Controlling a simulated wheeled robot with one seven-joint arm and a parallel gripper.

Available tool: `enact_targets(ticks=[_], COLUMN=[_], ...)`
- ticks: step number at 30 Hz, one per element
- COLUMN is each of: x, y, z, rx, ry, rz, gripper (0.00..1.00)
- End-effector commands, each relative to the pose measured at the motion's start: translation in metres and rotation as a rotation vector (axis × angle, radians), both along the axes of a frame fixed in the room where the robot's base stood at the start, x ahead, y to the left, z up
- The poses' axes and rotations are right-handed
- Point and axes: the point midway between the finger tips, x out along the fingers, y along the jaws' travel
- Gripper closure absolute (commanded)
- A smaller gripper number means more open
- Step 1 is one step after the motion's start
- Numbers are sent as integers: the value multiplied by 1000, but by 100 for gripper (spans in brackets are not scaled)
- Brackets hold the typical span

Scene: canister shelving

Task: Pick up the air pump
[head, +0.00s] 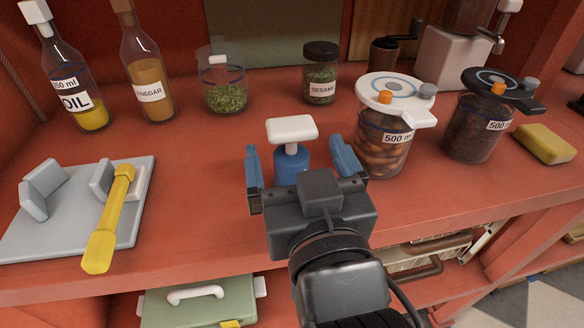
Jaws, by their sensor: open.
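The air pump (291,158) has a white T-shaped handle and a blue body, and it stands upright on the red shelf (220,190). My gripper (303,164) is open, with one blue finger on each side of the pump. The pump's blue body shows between the fingers. Its lower part is hidden behind the gripper's black palm. I cannot tell whether either finger touches it.
A jar with a white lid (384,135) stands close right of my gripper, and a black-lidded jar (473,125) beyond it. A sesame jar (320,75), herb jar (223,85) and bottles (147,70) stand behind. A grey board with a yellow tool (110,215) lies left.

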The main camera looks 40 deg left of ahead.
Motion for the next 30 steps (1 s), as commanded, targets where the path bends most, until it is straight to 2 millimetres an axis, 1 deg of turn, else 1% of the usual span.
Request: enact_targets(ticks=[5, 9, 12, 19, 30], x=[17, 28, 32, 32, 32], y=[19, 32, 36, 36, 36], z=[5, 3, 3, 3, 3], rx=[1, 1, 2, 0, 0], ry=[-1, -1, -1, -1, -1], rz=[1, 0, -1, -1, -1], gripper=[4, 4, 4, 4, 40])
